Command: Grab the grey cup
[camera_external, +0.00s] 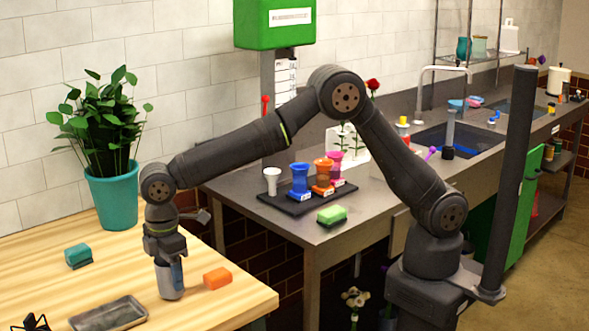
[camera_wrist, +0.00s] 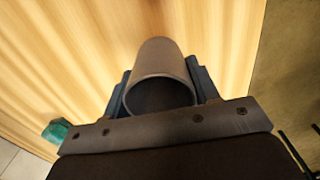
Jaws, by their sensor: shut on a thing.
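The grey cup (camera_external: 170,281) stands upright, or nearly so, at the wooden table in the external view. In the wrist view the grey cup (camera_wrist: 160,62) shows its open rim toward the camera, and its inside is dark and looks empty. My gripper (camera_external: 168,262) points down over the cup in the external view. In the wrist view its two fingers (camera_wrist: 160,90) lie on either side of the cup and are shut on it. Whether the cup's base touches the table is hard to tell.
An orange block (camera_external: 217,278) lies just right of the cup. A grey tray (camera_external: 108,314) lies at the front left, and a teal sponge (camera_external: 78,256) farther left. A potted plant (camera_external: 112,196) stands behind. A dark tray with colored vases (camera_external: 300,199) is on the counter.

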